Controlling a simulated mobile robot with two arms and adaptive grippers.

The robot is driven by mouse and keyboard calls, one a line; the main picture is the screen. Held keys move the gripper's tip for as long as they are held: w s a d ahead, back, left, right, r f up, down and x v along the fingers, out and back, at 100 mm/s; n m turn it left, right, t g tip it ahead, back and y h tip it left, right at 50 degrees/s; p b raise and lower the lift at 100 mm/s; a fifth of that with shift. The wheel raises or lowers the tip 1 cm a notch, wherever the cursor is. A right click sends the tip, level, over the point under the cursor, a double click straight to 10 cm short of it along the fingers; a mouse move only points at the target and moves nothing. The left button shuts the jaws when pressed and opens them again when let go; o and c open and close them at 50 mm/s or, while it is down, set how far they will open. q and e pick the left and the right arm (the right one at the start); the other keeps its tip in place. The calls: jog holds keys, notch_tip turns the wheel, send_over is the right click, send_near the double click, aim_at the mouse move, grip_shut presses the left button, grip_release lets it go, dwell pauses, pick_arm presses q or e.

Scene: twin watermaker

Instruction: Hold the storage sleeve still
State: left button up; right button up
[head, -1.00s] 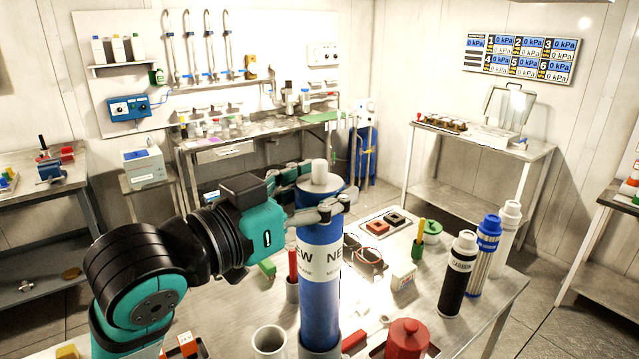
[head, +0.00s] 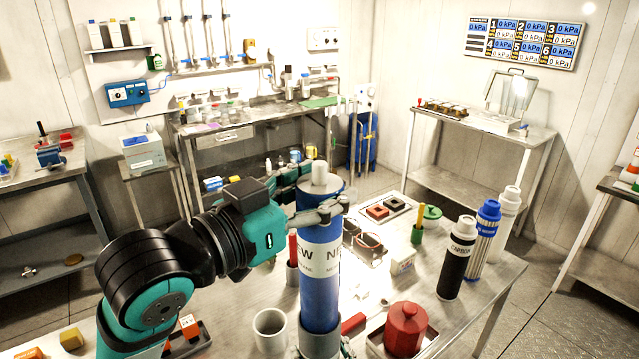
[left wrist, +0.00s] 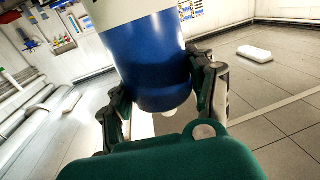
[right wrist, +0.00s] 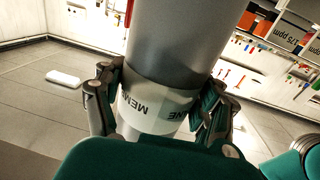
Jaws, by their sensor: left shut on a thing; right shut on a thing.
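A blue membrane cylinder (head: 320,303) with a white band lettered NEW and a pale knob on top stands upright over the table. Its lower end is inside the grey storage sleeve (head: 319,343) at the bottom edge of the head view. My left gripper (head: 318,212) is shut around the blue cylinder near its top; this also shows in the left wrist view (left wrist: 165,95). My right gripper (right wrist: 160,100) is shut on the grey sleeve (right wrist: 175,45), by a white label with upside-down lettering. The sleeve's lower end is hidden in the head view.
A white cup (head: 270,333) stands left of the sleeve, and a red lidded pot (head: 406,328) on a tray stands right. A black carbon cartridge (head: 457,258), a blue-topped cartridge (head: 484,248) and a white one (head: 506,220) line the table's right side.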

aim_at(305, 307)
pick_arm(q)
jog(key=shift+f, duration=9.45)
